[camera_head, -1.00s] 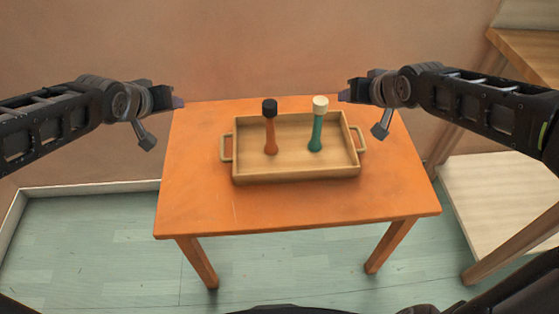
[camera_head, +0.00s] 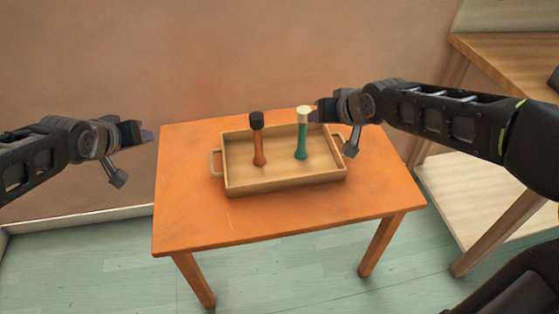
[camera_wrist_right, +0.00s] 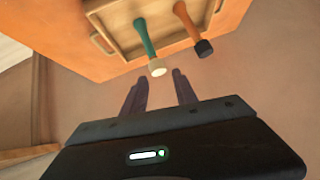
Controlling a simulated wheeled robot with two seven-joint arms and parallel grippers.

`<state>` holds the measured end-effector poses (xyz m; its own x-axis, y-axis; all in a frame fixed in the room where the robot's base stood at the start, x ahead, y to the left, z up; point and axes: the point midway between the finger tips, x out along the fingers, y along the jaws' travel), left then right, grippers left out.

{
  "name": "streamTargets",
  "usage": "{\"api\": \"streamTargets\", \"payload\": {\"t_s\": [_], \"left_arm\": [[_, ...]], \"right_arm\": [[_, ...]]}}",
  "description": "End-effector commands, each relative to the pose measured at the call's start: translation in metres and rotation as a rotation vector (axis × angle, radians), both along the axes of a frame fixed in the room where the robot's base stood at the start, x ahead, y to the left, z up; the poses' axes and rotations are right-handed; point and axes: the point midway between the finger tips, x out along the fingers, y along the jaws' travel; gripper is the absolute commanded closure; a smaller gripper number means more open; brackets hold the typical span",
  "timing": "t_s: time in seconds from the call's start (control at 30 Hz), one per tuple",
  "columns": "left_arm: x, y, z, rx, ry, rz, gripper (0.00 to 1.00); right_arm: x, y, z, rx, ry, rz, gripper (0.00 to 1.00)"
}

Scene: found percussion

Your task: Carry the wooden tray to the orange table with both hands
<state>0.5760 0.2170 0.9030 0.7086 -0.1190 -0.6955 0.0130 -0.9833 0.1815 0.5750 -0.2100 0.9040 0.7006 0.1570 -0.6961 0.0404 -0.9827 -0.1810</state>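The wooden tray (camera_head: 285,184) rests on the orange table (camera_head: 200,222), with a handle at each end. An orange mallet with a black head (camera_head: 259,146) and a green mallet with a cream head (camera_head: 301,143) stand in it. My right gripper (camera_head: 313,116) is above the tray's back right, by the cream head. In the right wrist view its fingers (camera_wrist_right: 156,76) are apart and empty; the cream head (camera_wrist_right: 157,69) shows just beyond the gap. My left gripper (camera_head: 149,135) is left of the table, clear of the tray; its finger gap cannot be made out.
A wooden stand with a top (camera_head: 505,58) and a pale lower shelf (camera_head: 465,190) is at the right. A plain wall (camera_head: 230,50) rises behind the table. Greenish floor (camera_head: 80,262) is clear at front left. The tabletop around the tray is bare.

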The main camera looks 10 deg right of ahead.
Motion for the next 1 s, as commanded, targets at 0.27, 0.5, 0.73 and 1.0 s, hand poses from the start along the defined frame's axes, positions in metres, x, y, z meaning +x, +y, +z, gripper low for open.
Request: {"api": "streamTargets", "payload": {"t_s": [0.27, 0.5, 0.73, 1.0], "left_arm": [[0.000, 0.000, 0.000, 0.000, 0.000, 0.000, 0.66], [0.000, 0.000, 0.000, 0.000, 0.000, 0.000, 0.66], [0.000, 0.000, 0.000, 0.000, 0.000, 0.000, 0.66], [0.000, 0.000, 0.000, 0.000, 0.000, 0.000, 0.66]], "right_arm": [[-0.011, -0.005, 0.009, -0.004, 0.005, -0.006, 0.66], [-0.031, -0.006, 0.032, -0.007, -0.003, -0.001, 0.66], [-0.065, -0.014, 0.066, 0.000, -0.007, 0.002, 0.66], [-0.083, -0.019, 0.082, 0.001, -0.001, 0.000, 0.66]]}}
